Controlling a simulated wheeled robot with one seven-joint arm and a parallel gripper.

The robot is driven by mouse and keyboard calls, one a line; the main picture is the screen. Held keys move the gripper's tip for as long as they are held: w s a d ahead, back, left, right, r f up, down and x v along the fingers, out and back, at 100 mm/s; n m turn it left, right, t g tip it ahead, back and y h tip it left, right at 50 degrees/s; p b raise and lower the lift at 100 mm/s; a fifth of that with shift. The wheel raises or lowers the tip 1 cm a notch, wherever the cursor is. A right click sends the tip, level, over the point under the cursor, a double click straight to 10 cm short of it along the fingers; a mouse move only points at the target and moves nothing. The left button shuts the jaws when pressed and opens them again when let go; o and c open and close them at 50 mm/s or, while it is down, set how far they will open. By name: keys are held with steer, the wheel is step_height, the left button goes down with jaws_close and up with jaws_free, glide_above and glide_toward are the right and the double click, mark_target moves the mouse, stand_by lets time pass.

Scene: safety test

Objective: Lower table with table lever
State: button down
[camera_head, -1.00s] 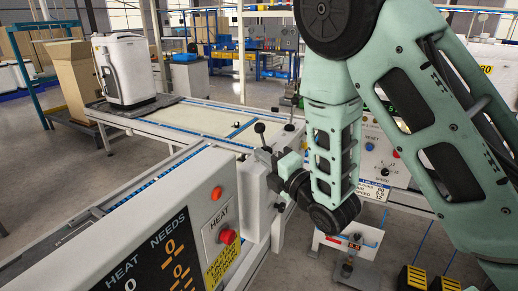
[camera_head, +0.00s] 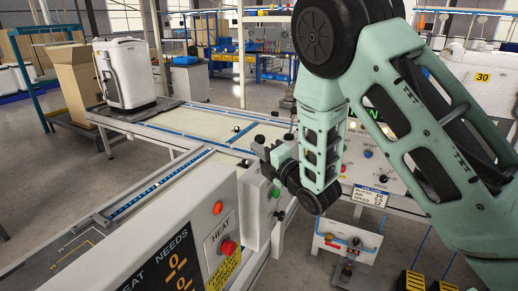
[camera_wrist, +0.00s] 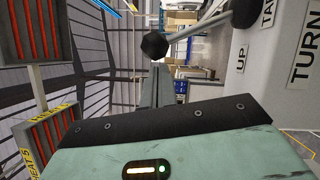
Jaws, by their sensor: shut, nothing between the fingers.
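The table lever is a metal rod with a black knob (camera_wrist: 154,45). In the wrist view it slants from the knob to a dark pivot at the upper right, beside a white panel marked "UP" (camera_wrist: 241,58). My gripper (camera_wrist: 156,74) is shut and empty, its dark fingers just below the knob in that picture. Whether they touch it I cannot tell. In the head view my gripper (camera_head: 267,151) is at the top of the white control box (camera_head: 257,215), close to the small dark knob. My gripper and wrist partly hide the lever there.
A white heat panel (camera_head: 190,235) with orange and red buttons stands in front. The light-topped table (camera_head: 195,122) with blue rails lies behind, bearing a white appliance (camera_head: 125,72). A second control panel (camera_head: 372,165) stands right, partly behind my arm. Open floor lies left.

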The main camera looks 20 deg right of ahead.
steer(key=shift+w+d+r, duration=0.1)
steer(key=shift+w+d+r+m, duration=0.1)
steer(key=shift+r+m, duration=0.1)
steer(key=shift+m, duration=0.2)
steer(key=shift+w+d+r+m+g, duration=0.4)
steer(key=shift+m, duration=0.1)
steer(key=w+d+r+m+g+b, duration=0.1)
steer(key=w+d+m+g, duration=0.1)
steer(key=w+d+m, duration=0.3)
steer(key=shift+w+d+r+m+g+h+b, duration=0.3)
steer(key=shift+w+d+r+m+h+b, duration=0.05)
steer(key=shift+r+m+h+b, duration=0.05)
stand_by(0.7)
steer(key=shift+r, duration=0.1)
